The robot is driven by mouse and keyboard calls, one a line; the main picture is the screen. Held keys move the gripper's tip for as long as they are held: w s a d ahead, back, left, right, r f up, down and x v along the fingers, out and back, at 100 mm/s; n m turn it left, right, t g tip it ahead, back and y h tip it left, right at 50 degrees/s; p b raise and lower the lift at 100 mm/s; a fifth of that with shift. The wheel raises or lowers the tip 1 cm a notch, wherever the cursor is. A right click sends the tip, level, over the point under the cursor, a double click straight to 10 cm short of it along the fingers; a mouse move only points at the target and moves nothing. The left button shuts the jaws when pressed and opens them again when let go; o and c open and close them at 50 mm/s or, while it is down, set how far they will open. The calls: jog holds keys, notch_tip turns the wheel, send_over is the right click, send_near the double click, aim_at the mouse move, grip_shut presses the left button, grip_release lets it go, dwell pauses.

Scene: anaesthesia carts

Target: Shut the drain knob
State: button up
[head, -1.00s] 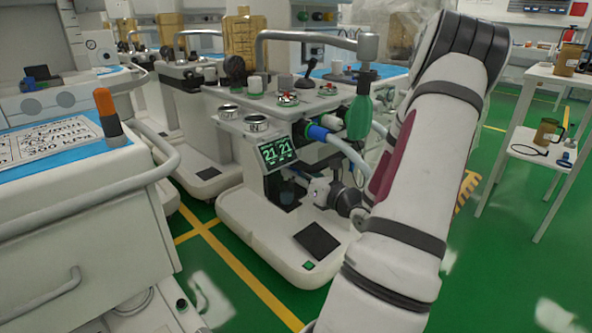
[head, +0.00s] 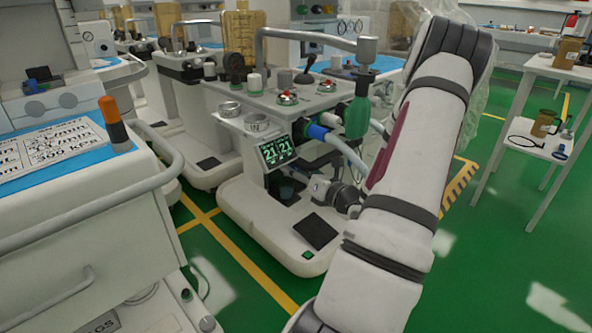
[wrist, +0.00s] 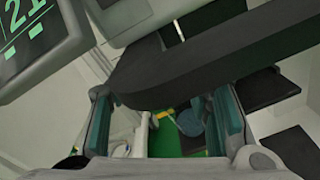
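I cannot make out the drain knob for certain in either view. The anaesthesia cart (head: 243,205) with the green "21 21" screen (head: 277,151) stands in the middle of the head view. A dark bluish cup (head: 286,190) sits in its recess below the screen. My gripper (head: 316,187) is low beside this recess, partly behind my arm. In the wrist view my gripper (wrist: 165,122) has its teal-padded fingers spread apart, with nothing seen held. A small blue-grey round part (wrist: 190,121) shows between them, farther off. A dark bar (wrist: 200,58) crosses in front and hides part of the view.
Another cart (head: 75,235) fills the left foreground. Green floor is open between.

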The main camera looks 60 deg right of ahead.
jog(key=v, duration=1.2)
jog(key=shift+s, duration=0.15)
jog(key=w+d+n+b, duration=0.1)
jog(key=w, duration=0.2)
jog(key=w+d+n+y+b, duration=0.1)
jog(key=w+n+b, duration=0.1)
jog(key=w, duration=0.2)
jog(key=w+d+n+b, duration=0.1)
jog(key=w+b, duration=0.1)
jog(key=w, duration=0.2)
jog(key=shift+d+y, duration=0.1)
jog(key=shift+y, duration=0.2)
dwell(0.4)
jog(key=shift+s, duration=0.1)
jog(key=shift+r, duration=0.1)
grip_shut()
